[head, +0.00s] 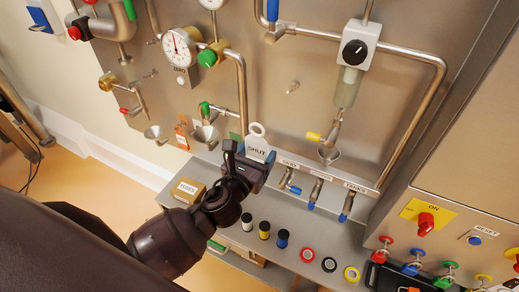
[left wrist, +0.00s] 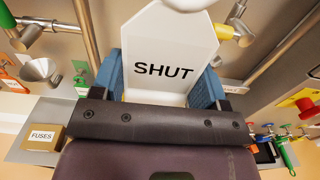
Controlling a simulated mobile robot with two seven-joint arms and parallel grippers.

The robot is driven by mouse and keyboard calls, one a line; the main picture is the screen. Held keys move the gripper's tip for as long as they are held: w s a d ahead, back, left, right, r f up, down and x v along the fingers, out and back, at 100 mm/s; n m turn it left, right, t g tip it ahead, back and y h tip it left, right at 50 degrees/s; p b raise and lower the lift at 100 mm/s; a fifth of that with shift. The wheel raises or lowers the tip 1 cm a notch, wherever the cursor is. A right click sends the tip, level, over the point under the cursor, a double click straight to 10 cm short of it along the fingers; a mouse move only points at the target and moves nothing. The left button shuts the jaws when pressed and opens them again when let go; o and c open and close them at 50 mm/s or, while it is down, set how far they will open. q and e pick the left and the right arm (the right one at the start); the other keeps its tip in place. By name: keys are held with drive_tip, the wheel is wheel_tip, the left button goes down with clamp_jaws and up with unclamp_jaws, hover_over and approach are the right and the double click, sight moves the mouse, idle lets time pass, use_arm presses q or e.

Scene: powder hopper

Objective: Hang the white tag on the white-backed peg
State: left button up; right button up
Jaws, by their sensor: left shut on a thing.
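My left gripper (head: 253,165) is shut on the white tag (head: 258,147), holding it up in front of the steel panel. The tag has a ring at its top and reads SHUT. My right gripper is not in view.
An orange tag (head: 182,136) and a green tag (head: 235,138) are at the panel left of my gripper. A gauge (head: 179,47), pipes and a sight tube (head: 348,88) flank the peg. Below is a shelf with a FUSES box (head: 188,189) and several knobs.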

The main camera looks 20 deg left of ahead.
sight(257, 154)
use_arm(q)
drive_tip(key=shift+s, duration=2.35)
drive_tip(key=shift+w, duration=0.1)
